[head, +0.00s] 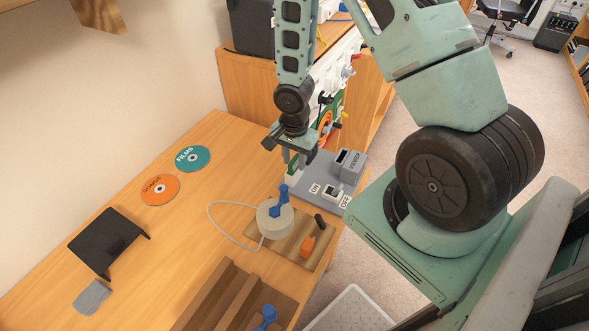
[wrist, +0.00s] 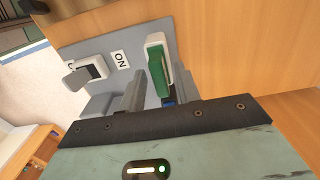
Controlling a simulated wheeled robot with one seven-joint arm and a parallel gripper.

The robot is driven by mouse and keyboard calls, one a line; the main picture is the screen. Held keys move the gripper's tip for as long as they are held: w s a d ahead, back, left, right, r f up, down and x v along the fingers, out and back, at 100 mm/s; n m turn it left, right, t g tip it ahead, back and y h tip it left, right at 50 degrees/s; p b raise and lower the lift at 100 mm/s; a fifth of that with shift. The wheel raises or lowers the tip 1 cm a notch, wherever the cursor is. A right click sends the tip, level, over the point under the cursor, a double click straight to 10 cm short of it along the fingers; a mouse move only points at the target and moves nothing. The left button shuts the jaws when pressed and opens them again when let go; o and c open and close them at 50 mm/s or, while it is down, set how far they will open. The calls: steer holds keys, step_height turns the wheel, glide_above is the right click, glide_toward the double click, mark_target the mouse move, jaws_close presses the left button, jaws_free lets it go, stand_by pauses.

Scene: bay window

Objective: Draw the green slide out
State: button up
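The green slide (wrist: 175,75) sits in a pale upright holder (wrist: 155,42) on a grey board (wrist: 110,50). In the head view the green slide (head: 293,169) shows just below my gripper, partly covered by it. My gripper (head: 292,157) points down over the far end of the board.
On the board are a grey viewer (head: 350,163) and an ON/OFF switch (head: 332,191). Two discs (head: 160,189) and a black stand (head: 108,240) lie left.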

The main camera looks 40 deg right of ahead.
jaws_close()
steer(key=shift+r+p, duration=0.6)
steer(key=shift+r, duration=0.1)
stand_by(0.3)
steer(key=shift+r+p, duration=2.3)
steer(key=shift+r, duration=0.35)
